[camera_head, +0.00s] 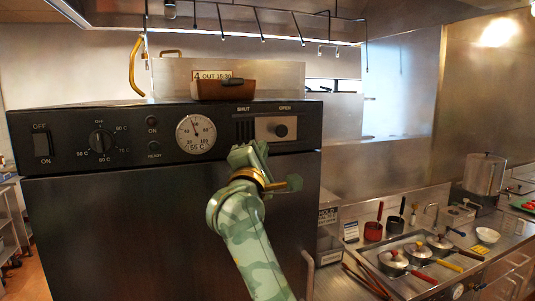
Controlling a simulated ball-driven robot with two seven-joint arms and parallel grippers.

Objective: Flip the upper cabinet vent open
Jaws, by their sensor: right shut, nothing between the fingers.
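The upper cabinet (120,220) is a large dark box with a control panel along its top front. The vent (275,128) is at the panel's right end: a light plate with a round dark knob (281,130) sits under the word OPEN, and dark slots (244,130) show under the word SHUT. My right gripper (249,152), on a green camouflage arm, is shut and empty. It shows just below the slots, left of and below the knob. I cannot tell whether it touches the panel. My left gripper is not in view.
The panel also has an on/off switch (43,145), a dial knob (101,141) and a round gauge (196,134). A brown container (223,89) stands on top of the cabinet.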

